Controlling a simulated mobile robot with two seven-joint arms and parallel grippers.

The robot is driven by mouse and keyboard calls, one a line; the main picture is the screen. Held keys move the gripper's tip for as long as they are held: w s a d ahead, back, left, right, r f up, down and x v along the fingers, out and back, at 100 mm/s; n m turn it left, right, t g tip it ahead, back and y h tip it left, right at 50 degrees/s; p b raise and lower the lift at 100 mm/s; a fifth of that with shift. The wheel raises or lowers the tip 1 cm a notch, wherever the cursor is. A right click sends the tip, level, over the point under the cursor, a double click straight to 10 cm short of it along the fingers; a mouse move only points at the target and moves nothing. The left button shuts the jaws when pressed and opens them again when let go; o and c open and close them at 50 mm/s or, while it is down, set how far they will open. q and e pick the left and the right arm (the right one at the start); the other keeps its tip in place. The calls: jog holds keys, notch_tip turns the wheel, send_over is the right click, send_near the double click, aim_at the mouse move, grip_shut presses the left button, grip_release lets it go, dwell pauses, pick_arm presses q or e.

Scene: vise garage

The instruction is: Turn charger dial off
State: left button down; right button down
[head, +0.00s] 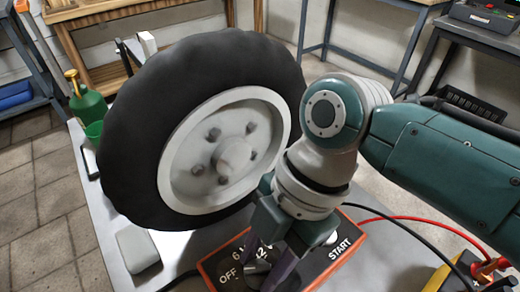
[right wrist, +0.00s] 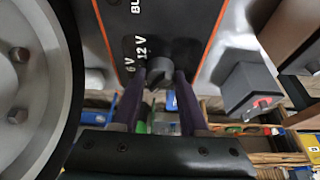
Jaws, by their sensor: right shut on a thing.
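The charger (head: 330,257) is a dark box with an orange edge, on the table at the front of the head view. Its face reads OFF, 6, 12 and START. The grey dial (head: 258,267) sits near the OFF mark, partly hidden by my fingers. In the right wrist view the dark dial (right wrist: 158,73) is beside the 12 V and 6 V marks on the panel (right wrist: 165,22). My right gripper (right wrist: 159,76) is shut on the dial, with one dark finger on each side. The dial's pointing direction cannot be told. My left gripper is in neither view.
A large tyre on a white wheel (head: 200,130) stands close behind the charger. A grey block (head: 137,250) lies at the left. Red (head: 430,222) and black cables run right to a red clamp (head: 488,268). A green bottle (head: 87,103) stands at the far left.

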jog(key=shift+n, duration=0.3)
jog(key=shift+c, duration=2.2)
grip_release()
jog(key=p+v, duration=0.1)
jog(key=v, duration=0.8)
jog(key=shift+w+r+p, duration=0.25)
jog(key=shift+r+p, duration=0.1)
